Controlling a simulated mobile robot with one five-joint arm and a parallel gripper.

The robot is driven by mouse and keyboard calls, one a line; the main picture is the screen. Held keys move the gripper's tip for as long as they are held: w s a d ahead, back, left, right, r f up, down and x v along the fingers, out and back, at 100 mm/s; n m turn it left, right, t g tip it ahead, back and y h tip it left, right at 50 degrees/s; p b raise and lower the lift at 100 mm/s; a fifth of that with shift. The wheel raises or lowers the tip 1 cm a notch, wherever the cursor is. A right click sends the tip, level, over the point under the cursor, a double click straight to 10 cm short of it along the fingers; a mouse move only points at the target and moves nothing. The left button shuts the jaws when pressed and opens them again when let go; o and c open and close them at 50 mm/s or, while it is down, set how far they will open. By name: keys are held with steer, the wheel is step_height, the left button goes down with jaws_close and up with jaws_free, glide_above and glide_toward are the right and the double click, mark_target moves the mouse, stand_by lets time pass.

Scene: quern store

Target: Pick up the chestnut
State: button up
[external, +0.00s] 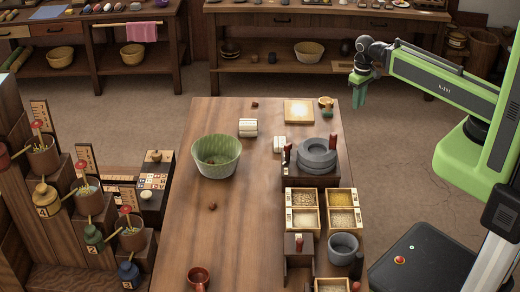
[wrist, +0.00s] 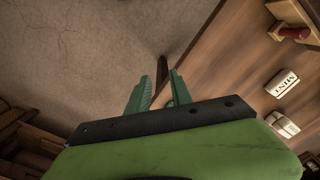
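Two small brown things lie on the wooden table (external: 180,250) in the external view. One (external: 212,206) is in front of the green bowl, and the other (external: 254,104) is near the far edge. Either could be the chestnut; they are too small to tell apart. My gripper (external: 358,98) hangs beyond the table's right edge, above the floor and apart from both. Neither brown thing shows clearly there.
A green ribbed bowl (external: 217,157), a stone quern (external: 316,156), grain boxes (external: 302,208), a grey mortar (external: 343,249) and a red-brown cup (external: 198,278) stand on the table. A white block marked MINT (wrist: 282,83) lies there too. The table's left middle is largely clear.

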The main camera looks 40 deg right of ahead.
steer(key=shift+w, duration=0.1)
steer(key=o, duration=0.5)
steer(key=shift+a, duration=0.1)
